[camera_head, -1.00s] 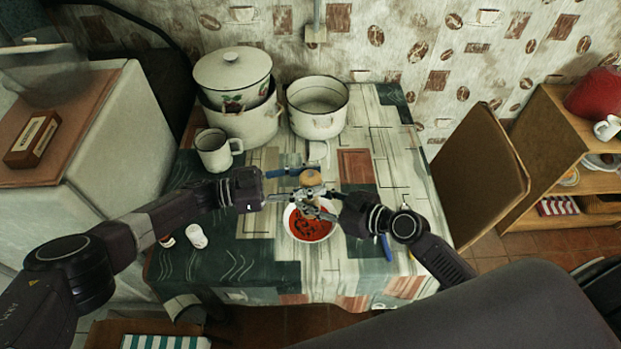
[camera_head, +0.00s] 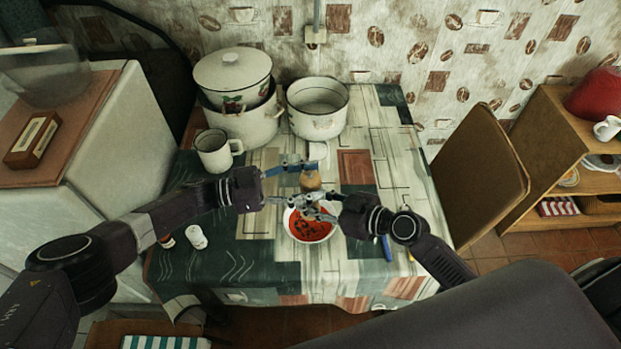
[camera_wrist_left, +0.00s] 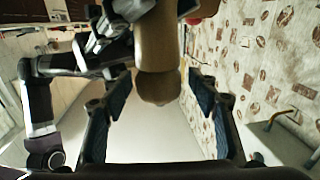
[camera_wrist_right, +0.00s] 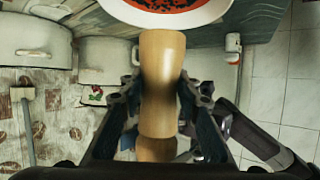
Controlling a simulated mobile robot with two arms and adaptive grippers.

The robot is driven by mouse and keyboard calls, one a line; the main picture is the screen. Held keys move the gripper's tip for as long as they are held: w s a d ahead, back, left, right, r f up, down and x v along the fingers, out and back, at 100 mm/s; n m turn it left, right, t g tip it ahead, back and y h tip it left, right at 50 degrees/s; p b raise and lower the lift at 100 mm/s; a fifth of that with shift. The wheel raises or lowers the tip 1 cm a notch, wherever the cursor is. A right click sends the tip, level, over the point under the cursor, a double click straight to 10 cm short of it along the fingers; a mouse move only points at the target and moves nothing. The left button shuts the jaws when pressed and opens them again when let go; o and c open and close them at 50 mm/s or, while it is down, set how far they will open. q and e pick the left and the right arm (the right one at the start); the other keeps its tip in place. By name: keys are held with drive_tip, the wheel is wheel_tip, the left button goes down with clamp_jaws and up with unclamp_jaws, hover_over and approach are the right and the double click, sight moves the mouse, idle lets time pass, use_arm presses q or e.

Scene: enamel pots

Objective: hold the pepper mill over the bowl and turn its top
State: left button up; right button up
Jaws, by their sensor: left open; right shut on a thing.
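The wooden pepper mill (camera_head: 311,182) is held above the white bowl (camera_head: 293,229) of red food with dark specks. The bowl's edge also shows in the right wrist view (camera_wrist_right: 215,14). My right gripper (camera_head: 322,207) is shut on the mill's body (camera_wrist_right: 162,62), a finger on either side. My left gripper (camera_head: 297,182) is open around the mill's rounded top. In the left wrist view the top (camera_wrist_left: 158,86) lies between the spread blue-padded fingers, with gaps beside it. The fingers partly hide the mill in the head view.
A white mug (camera_head: 213,152), stacked enamel pots (camera_head: 240,125) and an open pot (camera_head: 317,122) stand at the back of the table. A small white shaker (camera_head: 197,237) is at the front left. A chair (camera_head: 480,168) stands at the right.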

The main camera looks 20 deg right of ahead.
sight(309, 187)
use_arm(q)
drive_tip(key=w+a, duration=0.1)
drive_tip(key=a, duration=1)
drive_tip(key=shift+w+a, duration=0.35)
drive_tip(key=shift+a, duration=0.05)
